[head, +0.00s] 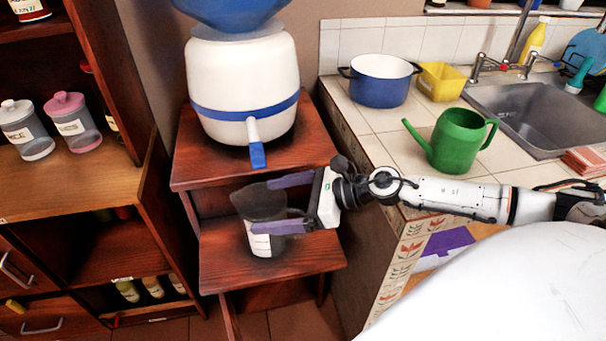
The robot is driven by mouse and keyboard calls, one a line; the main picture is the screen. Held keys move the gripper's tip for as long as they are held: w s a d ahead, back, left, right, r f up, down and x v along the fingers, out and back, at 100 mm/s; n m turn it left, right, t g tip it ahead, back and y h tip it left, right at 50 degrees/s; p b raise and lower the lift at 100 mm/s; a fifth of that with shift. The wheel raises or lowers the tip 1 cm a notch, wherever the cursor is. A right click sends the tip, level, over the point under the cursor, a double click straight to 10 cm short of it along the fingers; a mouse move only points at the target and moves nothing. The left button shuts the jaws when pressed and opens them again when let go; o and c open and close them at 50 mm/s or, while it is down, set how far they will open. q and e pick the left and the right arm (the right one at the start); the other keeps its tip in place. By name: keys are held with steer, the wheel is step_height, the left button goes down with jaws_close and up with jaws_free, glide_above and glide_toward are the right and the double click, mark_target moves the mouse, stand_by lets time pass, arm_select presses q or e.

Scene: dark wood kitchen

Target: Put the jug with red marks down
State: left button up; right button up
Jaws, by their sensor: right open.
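The jug (265,242) has a dark upper part and a pale lower part with fine markings, too small to read. It appears upright on the lower step of the wooden stand (315,262), below the water dispenser. My right gripper (262,206) reaches in from the right with its purple fingers open, one on the far side of the jug and one on the near side. Whether either finger touches it, I cannot tell. The near finger hides part of the jug. My left gripper is not in view.
The white and blue water dispenser (243,85) stands on the upper step, its tap above the jug. A tiled counter at right holds a blue pot (380,85), a yellow container (440,82) and a green watering can (457,142). A shelf with jars (73,122) stands at left.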

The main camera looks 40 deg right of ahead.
steer(key=p+v, duration=0.1)
steer(key=v, duration=0.9)
steer(key=shift+s+r, duration=0.25)
steer(key=shift+r, duration=0.05)
steer(key=shift+d, duration=0.1)
